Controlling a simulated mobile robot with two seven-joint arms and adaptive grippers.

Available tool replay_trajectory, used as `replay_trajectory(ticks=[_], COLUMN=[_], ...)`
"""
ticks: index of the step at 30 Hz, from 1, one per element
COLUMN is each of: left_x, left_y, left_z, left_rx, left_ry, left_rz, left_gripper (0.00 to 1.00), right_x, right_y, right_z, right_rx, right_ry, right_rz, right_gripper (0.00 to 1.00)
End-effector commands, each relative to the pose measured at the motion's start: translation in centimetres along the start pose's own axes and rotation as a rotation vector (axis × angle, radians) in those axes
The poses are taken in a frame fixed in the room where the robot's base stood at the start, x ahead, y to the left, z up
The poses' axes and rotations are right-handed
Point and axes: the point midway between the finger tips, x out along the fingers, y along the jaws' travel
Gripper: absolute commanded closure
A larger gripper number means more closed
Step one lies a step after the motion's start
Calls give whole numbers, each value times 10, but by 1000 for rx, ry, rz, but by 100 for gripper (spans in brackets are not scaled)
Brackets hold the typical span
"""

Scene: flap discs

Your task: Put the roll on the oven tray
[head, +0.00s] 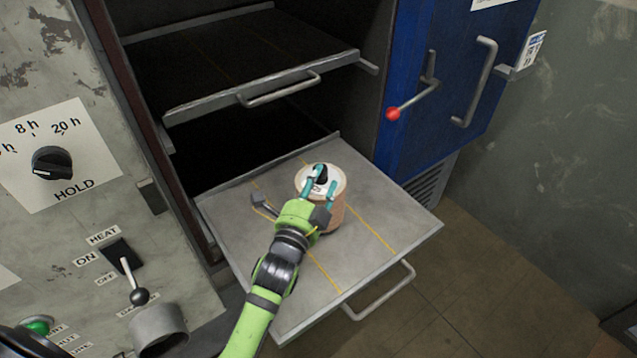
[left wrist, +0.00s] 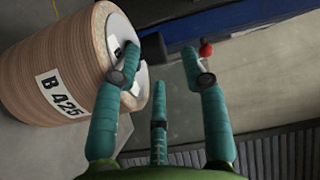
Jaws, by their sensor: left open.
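The roll (head: 335,213) is a brown, ribbed cylinder with a pale top and a dark centre. It stands upright on the pulled-out lower oven tray (head: 390,200), between the yellow lines. My left gripper (head: 321,175) is over the near side of the roll, its teal fingers spread and partly hiding the roll's top. In the left wrist view the roll (left wrist: 50,65) is at the left with a "B 425" label, and my left gripper (left wrist: 165,60) is open with nothing between its fingers. One finger overlaps the roll's end; I cannot tell if it touches. My right gripper is not in view.
An upper tray (head: 250,60) with a handle sits above and behind. The blue oven door (head: 440,110) stands open at the right, with a red-knobbed lever (head: 393,114). A control panel (head: 60,150) is at the left. The tray's right part is clear.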

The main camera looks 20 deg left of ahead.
Motion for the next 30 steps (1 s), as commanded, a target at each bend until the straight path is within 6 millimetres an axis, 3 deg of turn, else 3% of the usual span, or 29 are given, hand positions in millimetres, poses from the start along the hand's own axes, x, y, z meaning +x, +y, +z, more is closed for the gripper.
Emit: replay_trajectory(ticks=[8,21,30], left_x=[-10,-95,-120], left_y=[7,7,3], left_z=[3,2,1], left_rx=[-1,-2,0], left_ry=[-5,-4,-2], left_rz=[15,15,7], left_gripper=[51,51,51], right_x=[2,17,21], right_y=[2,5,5], right_z=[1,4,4], right_rx=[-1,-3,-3], right_ry=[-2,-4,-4], right_rz=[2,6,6], right_gripper=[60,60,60])
